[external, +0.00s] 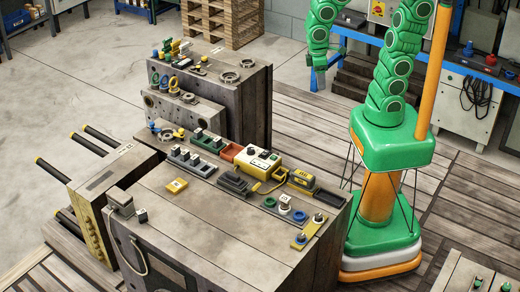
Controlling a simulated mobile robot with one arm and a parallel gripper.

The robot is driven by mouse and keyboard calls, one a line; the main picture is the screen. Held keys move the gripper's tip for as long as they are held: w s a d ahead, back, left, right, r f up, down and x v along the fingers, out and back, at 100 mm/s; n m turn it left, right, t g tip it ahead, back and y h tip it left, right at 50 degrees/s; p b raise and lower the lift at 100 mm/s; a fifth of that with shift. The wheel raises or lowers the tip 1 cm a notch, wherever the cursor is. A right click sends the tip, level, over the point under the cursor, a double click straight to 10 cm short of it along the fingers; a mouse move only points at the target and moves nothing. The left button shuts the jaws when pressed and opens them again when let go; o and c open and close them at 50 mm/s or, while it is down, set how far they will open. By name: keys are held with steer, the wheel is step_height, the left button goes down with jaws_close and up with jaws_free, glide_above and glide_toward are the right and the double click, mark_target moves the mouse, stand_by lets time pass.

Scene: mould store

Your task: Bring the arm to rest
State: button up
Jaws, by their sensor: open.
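My green arm rises from its base at the right and leaves the top of the external view. Its end comes back down left of the column. My gripper (319,76) hangs there, pointing down, with its fingers apart and nothing seen between them. It is above the wooden floor, to the right of the tall block and clear of the large front block. The middle part of the arm is hidden above the picture's edge.
The large front block (185,225) carries a yellow-and-white box (258,160), a dark tray (234,182) and small coloured parts. A taller block (248,105) stands behind. A blue-framed bench (460,68) is at the back right. Pallets (222,20) stand behind. Planked floor (300,135) lies open under the gripper.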

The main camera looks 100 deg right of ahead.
steer(key=s+d+r+n, duration=0.1)
steer(key=s+r, duration=0.1)
steer(key=s, duration=0.9)
steer(key=shift+s+n, duration=0.2)
steer(key=shift+n, duration=0.1)
stand_by(0.5)
